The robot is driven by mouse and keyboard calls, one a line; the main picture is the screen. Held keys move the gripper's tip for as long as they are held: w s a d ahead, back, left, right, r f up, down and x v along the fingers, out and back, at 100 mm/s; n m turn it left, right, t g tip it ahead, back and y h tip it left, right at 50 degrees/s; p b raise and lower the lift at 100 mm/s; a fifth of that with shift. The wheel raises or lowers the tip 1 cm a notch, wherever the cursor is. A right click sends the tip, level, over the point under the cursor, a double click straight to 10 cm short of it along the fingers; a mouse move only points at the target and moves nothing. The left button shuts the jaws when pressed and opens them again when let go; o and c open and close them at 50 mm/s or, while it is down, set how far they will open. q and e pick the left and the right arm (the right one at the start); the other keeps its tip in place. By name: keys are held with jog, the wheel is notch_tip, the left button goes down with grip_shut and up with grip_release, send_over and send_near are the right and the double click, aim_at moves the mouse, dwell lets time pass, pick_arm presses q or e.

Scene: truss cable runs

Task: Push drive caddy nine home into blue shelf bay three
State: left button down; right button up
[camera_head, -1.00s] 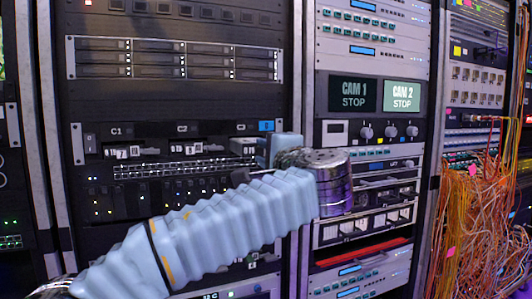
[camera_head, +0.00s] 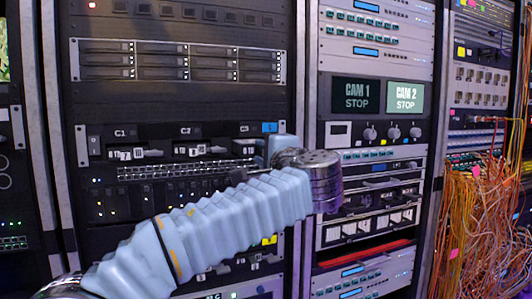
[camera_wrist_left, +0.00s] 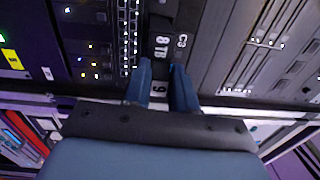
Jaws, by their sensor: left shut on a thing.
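The drive shelf (camera_head: 160,133) is a dark rack unit with bays marked C1, C2 and C3, and a small blue tag (camera_head: 269,127) at its right end. My left gripper (camera_head: 268,152) is at the C3 end of the shelf. In the left wrist view, the two blue fingers of my left gripper (camera_wrist_left: 160,82) are shut on drive caddy nine (camera_wrist_left: 158,88), whose white label reads 9. An 8TB label and the C3 mark (camera_wrist_left: 181,40) lie just beyond it. The caddy's depth in the bay cannot be told. My right gripper is not in view.
A silver drive unit (camera_head: 180,62) is mounted above the shelf, and a patch strip (camera_head: 185,168) below. The right rack holds CAM 1 and CAM 2 screens (camera_head: 403,97). Loose orange cables (camera_head: 475,220) hang at far right. My left arm covers the lower rack.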

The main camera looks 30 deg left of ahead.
aim_at(255, 148)
pick_arm(q)
jog(key=shift+w+a, duration=0.15)
jog(key=shift+a, duration=0.05)
dwell(0.5)
jog(key=shift+p+x, duration=0.7)
jog(key=shift+x, duration=1.95)
jog(key=shift+w+a, duration=0.15)
jog(key=shift+a, duration=0.1)
jog(key=shift+w+a, duration=0.25)
jog(key=shift+w+a, duration=0.25)
jog(key=shift+a, duration=0.05)
jog(key=c, duration=0.8)
grip_release()
jog(key=shift+c, duration=0.2)
jog(key=shift+f, duration=0.1)
jog(key=b+v, duration=0.2)
jog(key=v, duration=1.1)
jog(key=shift+s+d+b, duration=0.2)
jog(key=shift+d+b, duration=0.15)
jog(key=shift+b, duration=0.05)
